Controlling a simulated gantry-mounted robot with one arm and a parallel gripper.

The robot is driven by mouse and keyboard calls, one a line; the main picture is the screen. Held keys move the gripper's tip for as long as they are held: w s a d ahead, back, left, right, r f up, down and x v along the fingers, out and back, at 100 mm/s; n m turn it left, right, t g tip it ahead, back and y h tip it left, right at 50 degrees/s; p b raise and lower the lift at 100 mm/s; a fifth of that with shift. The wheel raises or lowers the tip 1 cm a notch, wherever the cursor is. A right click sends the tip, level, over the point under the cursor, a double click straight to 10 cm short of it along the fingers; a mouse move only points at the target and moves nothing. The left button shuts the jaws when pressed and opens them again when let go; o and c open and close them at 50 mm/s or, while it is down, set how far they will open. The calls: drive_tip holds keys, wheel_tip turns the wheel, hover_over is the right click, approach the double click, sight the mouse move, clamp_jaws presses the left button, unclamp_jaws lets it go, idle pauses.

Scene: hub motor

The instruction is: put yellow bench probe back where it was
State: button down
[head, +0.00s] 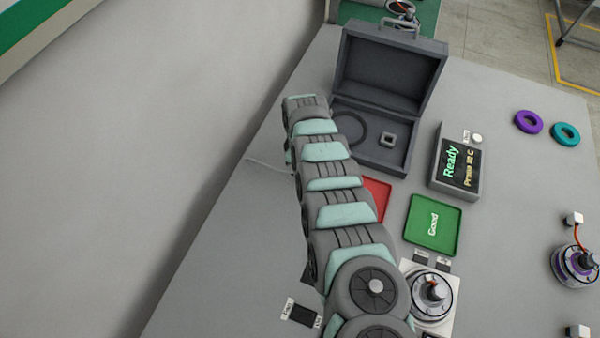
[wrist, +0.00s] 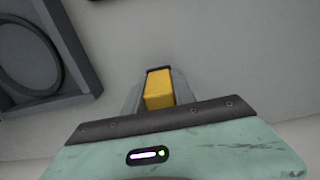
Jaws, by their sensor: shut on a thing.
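The yellow bench probe (wrist: 158,90) shows in the wrist view as a yellow block between the fingers of my gripper (wrist: 156,98). My gripper is shut on it. The grey table surface lies below and around it, and I cannot tell whether the probe touches it. In the head view my arm hides the gripper and the probe. The arm's far end is left of the open grey case.
The open grey case (head: 392,75) stands just right of my arm's far end. A red tray (head: 376,196), a green "Good" tray (head: 433,224) and a display box (head: 455,170) stand right of the arm. A hub motor (head: 432,291) sits near its base. The table's left side is mostly clear.

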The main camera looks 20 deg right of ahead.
drive_tip(key=shift+f+b, duration=1)
drive_tip(key=shift+f, duration=0.8)
drive_tip(key=shift+f, duration=0.2)
drive_tip(key=c, duration=1.1)
unclamp_jaws()
drive_tip(key=shift+o, duration=0.2)
drive_tip(key=shift+r, duration=0.15)
